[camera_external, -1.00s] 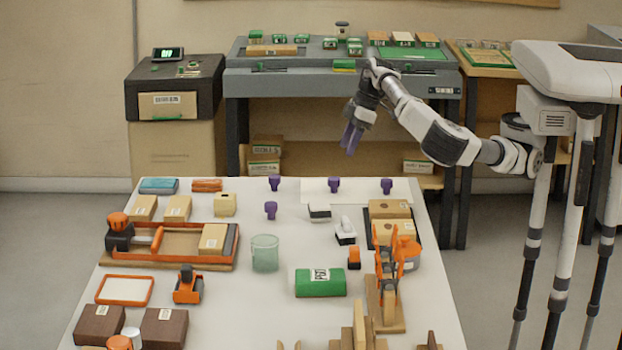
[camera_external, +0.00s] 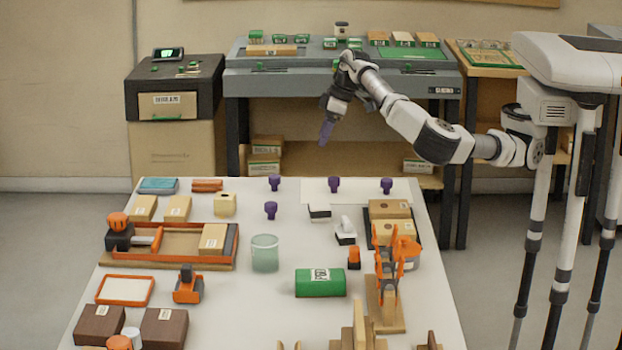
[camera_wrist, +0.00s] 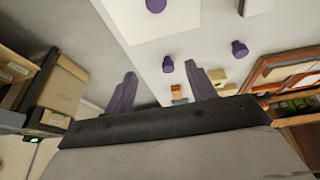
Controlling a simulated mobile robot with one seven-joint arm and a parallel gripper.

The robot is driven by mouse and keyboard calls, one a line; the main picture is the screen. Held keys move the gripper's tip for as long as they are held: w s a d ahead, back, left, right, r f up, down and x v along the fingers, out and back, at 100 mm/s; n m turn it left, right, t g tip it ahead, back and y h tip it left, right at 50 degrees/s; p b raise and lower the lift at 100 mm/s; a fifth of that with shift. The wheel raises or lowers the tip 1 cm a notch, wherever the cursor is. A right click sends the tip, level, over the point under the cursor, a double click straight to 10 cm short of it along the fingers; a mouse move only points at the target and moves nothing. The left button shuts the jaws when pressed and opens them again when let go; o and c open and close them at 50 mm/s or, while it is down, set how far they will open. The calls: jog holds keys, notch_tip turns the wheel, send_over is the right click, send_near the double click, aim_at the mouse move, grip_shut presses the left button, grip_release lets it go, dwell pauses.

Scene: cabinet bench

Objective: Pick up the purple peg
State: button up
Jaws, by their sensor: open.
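Several purple pegs stand on the white table. In the external view one is at the back left (camera_external: 274,184), one at the back middle (camera_external: 334,185), one at the back right (camera_external: 386,186), and one stands nearer the front (camera_external: 271,210). The middle and right ones are by a white sheet. My gripper (camera_external: 325,140) is in the air beyond the table's back edge, fingers pointing down, open and empty. In the wrist view my gripper's purple fingers (camera_wrist: 162,90) are apart, and purple pegs (camera_wrist: 168,64), (camera_wrist: 239,48), (camera_wrist: 156,5) show past them.
The table (camera_external: 225,285) holds a glass jar (camera_external: 265,254), a green roll (camera_external: 320,283), an orange-edged tray (camera_external: 170,263), wooden blocks (camera_external: 178,207) and an orange clamp (camera_external: 387,262). A grey workbench (camera_external: 340,84) stands behind my arm. The area around the front peg is fairly clear.

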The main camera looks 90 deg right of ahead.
jog(key=w+a+m+h+p, duration=0.1)
jog(key=w+a+m+p, duration=0.2)
jog(key=w, duration=0.6)
jog(key=m, duration=0.1)
send_near(275, 176)
jog(key=x, duration=0.3)
jog(key=p+x, duration=0.1)
jog(key=x, duration=0.1)
jog(key=shift+w+a+f, duration=0.15)
jog(key=shift+w+a, duration=0.1)
jog(key=shift+w, duration=0.25)
jog(key=shift+s+d+p+x, duration=0.15)
jog(key=shift+p+x, duration=0.1)
jog(key=shift+x, duration=0.65)
jog(key=shift+s+d+p+x, duration=0.1)
jog(key=shift+p+x, duration=0.15)
jog(key=shift+x, duration=0.6)
jog(key=shift+s+d+p+x, duration=0.15)
jog(key=shift+p+x, duration=0.1)
jog(key=shift+x, duration=0.65)
jog(key=shift+a, duration=0.1)
jog(key=shift+c, duration=0.5)
jog(key=c, duration=1)
